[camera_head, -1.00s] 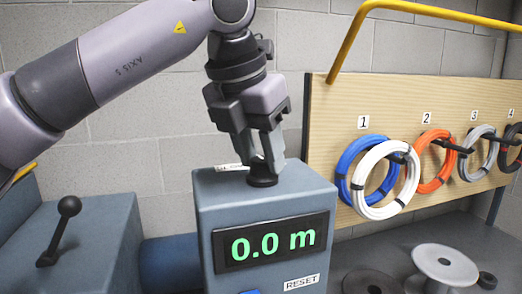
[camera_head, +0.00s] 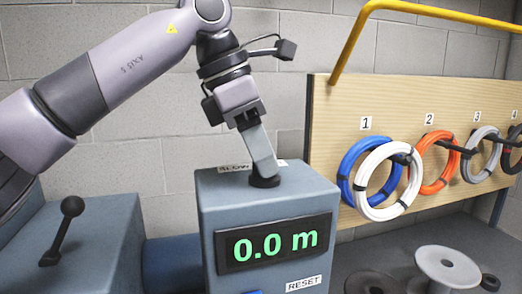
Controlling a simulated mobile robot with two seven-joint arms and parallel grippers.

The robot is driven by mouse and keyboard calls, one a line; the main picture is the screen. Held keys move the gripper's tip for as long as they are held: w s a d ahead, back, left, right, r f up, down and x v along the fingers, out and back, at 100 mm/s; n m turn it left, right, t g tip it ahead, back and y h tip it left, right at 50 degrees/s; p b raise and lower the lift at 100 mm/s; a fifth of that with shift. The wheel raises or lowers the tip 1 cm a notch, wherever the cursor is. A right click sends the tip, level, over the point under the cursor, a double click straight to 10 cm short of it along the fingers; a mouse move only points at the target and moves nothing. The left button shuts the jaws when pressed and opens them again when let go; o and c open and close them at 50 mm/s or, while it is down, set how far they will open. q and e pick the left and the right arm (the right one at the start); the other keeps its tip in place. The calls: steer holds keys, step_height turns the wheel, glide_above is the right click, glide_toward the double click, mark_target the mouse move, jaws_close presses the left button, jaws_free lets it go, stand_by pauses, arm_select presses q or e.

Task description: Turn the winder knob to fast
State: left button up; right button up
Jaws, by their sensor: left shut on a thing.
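The winder knob (camera_head: 264,182) is a small black round knob on top of a blue-grey box (camera_head: 310,196). My left gripper (camera_head: 264,172) is above it, tilted and turned side-on, with its fingertips down at the knob and shut on it. The fingers hide part of the knob. A white label (camera_head: 234,168) with dark lettering lies on the box top behind the knob, partly covered, and its full text cannot be read. The box front has a display (camera_head: 274,243) reading 0.0 m in green. My right gripper is not in view.
A RESET label (camera_head: 303,284) is low on the box front. A lever (camera_head: 62,231) stands on another blue-grey unit at left. A wooden board (camera_head: 330,110) at right carries numbered hooks with cable coils, including a white coil (camera_head: 363,204). A pale spool (camera_head: 446,268) stands below it.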

arm_select(q)
steer(key=shift+m, duration=0.4)
steer(key=o, duration=1)
steer(key=shift+v, duration=3.6)
steer(key=shift+w, duration=0.15)
